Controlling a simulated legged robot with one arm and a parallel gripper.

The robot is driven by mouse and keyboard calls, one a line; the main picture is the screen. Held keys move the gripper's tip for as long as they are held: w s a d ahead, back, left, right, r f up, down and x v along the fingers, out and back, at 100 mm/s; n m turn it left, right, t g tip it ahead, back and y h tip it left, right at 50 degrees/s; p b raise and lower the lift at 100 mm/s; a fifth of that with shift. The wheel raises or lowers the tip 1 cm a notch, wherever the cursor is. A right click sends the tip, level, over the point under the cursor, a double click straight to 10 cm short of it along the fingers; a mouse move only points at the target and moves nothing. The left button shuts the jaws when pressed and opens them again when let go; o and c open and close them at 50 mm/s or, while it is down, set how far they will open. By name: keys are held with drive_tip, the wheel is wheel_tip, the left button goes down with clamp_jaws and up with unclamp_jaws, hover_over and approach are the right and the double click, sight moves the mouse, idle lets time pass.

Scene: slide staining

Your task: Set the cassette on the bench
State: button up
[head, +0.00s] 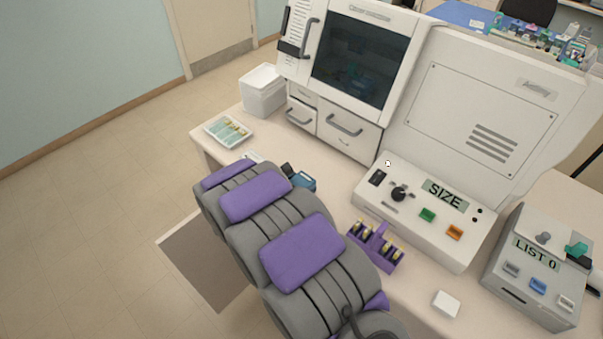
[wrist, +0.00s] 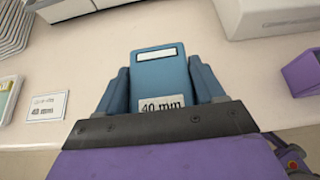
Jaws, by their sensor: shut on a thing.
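The cassette (wrist: 160,65) is a blue block with a "40 mm" label and a pale window near its far end. My gripper (wrist: 158,72) is shut on it, with a blue finger against each side. In the head view the blue cassette (head: 303,182) shows partly past my arm, above or at the bench's (head: 330,190) near edge; my fingers there are mostly hidden. Whether its underside touches the bench cannot be told.
A "40 mm" card (wrist: 48,106) and a slide tray (head: 228,131) lie to the left. A purple rack (head: 375,250) with several yellow-topped pieces stands to the right. The large machine (head: 345,75) and its control panel (head: 425,210) stand behind. Bare bench surrounds the cassette.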

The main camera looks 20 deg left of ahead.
drive_tip(key=w, duration=0.4)
drive_tip(key=w+a, duration=0.1)
drive_tip(key=w, duration=0.1)
drive_tip(key=shift+w+f, duration=0.2)
drive_tip(key=shift+w, duration=0.05)
drive_tip(key=shift+w+a+f, duration=0.1)
drive_tip(key=shift+w+a, duration=0.05)
drive_tip(key=shift+w, duration=0.3)
drive_tip(key=shift+a+f, duration=0.1)
drive_tip(key=shift+f, duration=1.6)
drive_tip(key=shift+f+b, duration=0.1)
drive_tip(key=shift+b, duration=0.2)
drive_tip(key=o, duration=1.2)
drive_tip(key=p+v, duration=0.1)
drive_tip(key=v, duration=1.1)
drive_tip(key=shift+s, duration=0.1)
